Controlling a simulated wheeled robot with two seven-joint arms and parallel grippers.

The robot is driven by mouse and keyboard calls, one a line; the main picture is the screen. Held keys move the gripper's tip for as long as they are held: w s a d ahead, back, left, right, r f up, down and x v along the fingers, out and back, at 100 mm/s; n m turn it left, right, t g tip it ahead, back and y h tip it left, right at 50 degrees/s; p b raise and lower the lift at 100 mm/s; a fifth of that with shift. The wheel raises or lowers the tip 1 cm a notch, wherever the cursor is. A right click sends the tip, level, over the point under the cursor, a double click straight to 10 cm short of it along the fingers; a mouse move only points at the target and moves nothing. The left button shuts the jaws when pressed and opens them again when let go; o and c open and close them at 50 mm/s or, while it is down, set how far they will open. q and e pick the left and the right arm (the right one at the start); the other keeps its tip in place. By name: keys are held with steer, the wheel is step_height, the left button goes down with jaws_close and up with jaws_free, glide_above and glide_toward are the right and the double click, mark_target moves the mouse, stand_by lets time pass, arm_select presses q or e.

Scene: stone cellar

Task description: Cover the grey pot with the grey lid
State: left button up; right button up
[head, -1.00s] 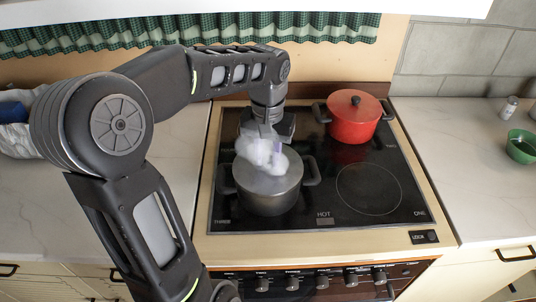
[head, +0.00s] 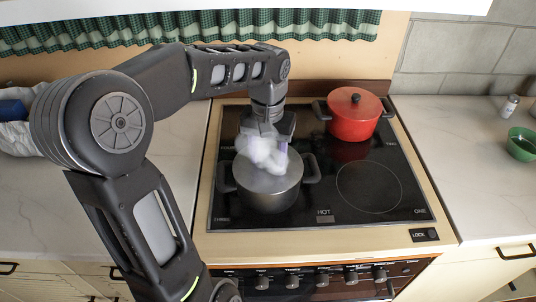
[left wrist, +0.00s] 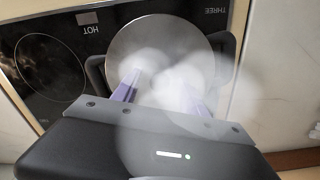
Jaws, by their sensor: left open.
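The grey pot (head: 268,198) stands upright on the front left burner, with a dark handle on each side. A smooth grey disc, which looks like the grey lid (head: 285,183), lies level across its top. It also shows in the left wrist view (left wrist: 130,42). White steam hides the middle of the disc, so I cannot see a knob. My left gripper (head: 266,150) points down just above the disc. Its purple fingers are apart in the left wrist view (left wrist: 165,90), partly veiled by steam; I cannot tell whether anything is between them. My right gripper is not in view.
A red lidded pot (head: 353,117) stands on the back right of the black cooktop (head: 320,190). The front right burner (head: 368,188) is empty. A green bowl (head: 521,146) and a small shaker (head: 510,106) stand on the right counter.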

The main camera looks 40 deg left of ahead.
arm_select(q)
steer(key=shift+r, duration=3.95)
